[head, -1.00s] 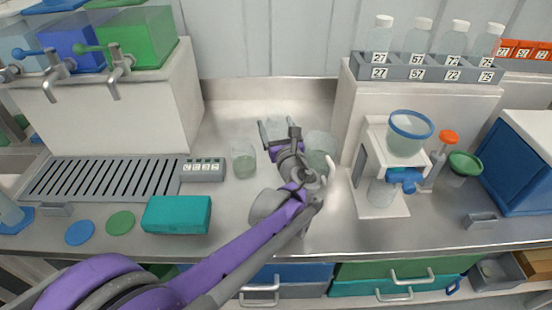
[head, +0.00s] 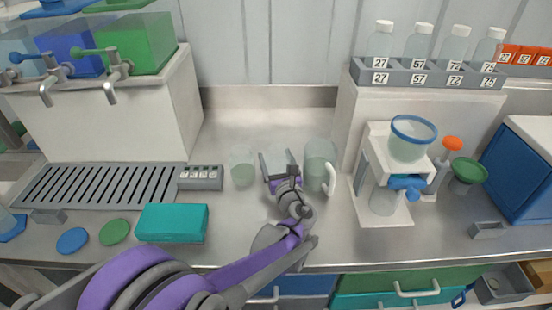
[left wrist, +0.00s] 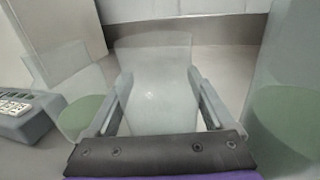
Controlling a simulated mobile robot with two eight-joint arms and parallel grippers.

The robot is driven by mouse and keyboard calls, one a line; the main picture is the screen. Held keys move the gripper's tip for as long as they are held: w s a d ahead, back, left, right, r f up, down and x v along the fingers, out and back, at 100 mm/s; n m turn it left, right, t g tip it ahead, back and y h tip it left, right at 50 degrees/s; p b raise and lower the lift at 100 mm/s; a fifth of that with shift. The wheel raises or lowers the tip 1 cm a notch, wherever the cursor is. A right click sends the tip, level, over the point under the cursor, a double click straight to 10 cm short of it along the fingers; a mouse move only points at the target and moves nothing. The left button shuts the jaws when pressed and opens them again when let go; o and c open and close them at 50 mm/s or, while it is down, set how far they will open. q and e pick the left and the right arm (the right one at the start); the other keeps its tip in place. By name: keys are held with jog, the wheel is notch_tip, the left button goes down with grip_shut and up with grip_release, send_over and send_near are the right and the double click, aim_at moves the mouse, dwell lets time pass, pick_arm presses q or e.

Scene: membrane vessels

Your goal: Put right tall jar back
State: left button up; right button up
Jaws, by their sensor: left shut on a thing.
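My left gripper (head: 279,160) is shut on a clear, pale tall jar (left wrist: 155,85). In the left wrist view the jar stands upright between the two fingers (left wrist: 160,105). In the head view the held jar (head: 280,157) is faint and partly hidden by the gripper. Whether its base touches the bench, I cannot tell. A clear vessel with a greenish bottom (head: 243,166) stands just left of the gripper. A larger clear jug (head: 317,163) with a white handle stands close on the right. My right gripper is not in view.
A teal box (head: 172,222) and blue and green discs lie at front left, by a slotted drain tray (head: 95,190). A white stand with a blue-rimmed funnel (head: 412,138) is at right. Numbered bottles sit on the rack (head: 425,75). The bench behind the vessels is clear.

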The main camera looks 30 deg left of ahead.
pick_arm(q)
jog(key=o, duration=1.2)
jog(key=shift+o, duration=0.2)
jog(key=shift+r, duration=0.2)
jog(key=p+v, duration=0.1)
jog(key=v, duration=1.1)
